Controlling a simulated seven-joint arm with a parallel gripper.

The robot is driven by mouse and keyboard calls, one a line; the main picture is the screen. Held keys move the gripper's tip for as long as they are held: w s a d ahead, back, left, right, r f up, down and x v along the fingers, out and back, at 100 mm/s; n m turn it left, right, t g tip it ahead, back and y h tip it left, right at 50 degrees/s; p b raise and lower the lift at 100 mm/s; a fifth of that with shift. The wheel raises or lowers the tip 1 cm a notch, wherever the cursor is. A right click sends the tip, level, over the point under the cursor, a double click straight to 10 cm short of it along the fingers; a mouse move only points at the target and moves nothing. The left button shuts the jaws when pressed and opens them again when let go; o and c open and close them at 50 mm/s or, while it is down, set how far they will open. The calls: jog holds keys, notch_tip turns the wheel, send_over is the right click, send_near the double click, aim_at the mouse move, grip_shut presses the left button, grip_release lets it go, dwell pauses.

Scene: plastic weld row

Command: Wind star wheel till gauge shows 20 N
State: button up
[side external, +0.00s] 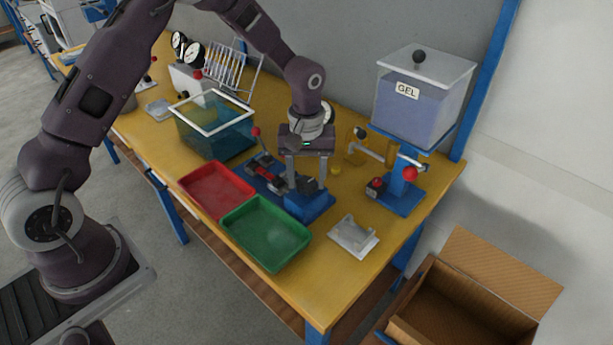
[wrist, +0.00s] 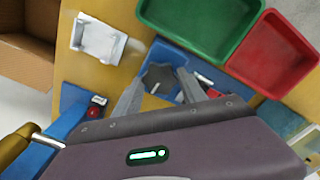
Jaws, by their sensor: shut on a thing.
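The dark star wheel (wrist: 159,76) sits on a blue fixture (side external: 311,206) on the yellow bench. My gripper (wrist: 160,88) has one finger on each side of the wheel and is shut on it. In the side view my gripper (side external: 305,181) points down over the fixture, and the wheel is mostly hidden by the fingers. A clamp with a red part (side external: 268,176) lies along the fixture to the left. Two round dials with white faces (side external: 194,55) stand at the back left; their readings are too small to tell. I cannot tell which gauge belongs to the wheel.
A red tray (side external: 217,167) and a green tray (side external: 280,263) lie at the bench's front edge. A GEL tank (side external: 424,112) on a blue stand is behind right. A teal tank (side external: 208,143) is left. A cardboard box (side external: 420,296) is below.

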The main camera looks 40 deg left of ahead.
jog(key=m, duration=0.7)
jog(key=shift+m, duration=0.4)
jog(key=m, duration=0.4)
jog(key=shift+m, duration=1.4)
jog(key=o, duration=1.4)
jog(key=shift+c, duration=0.2)
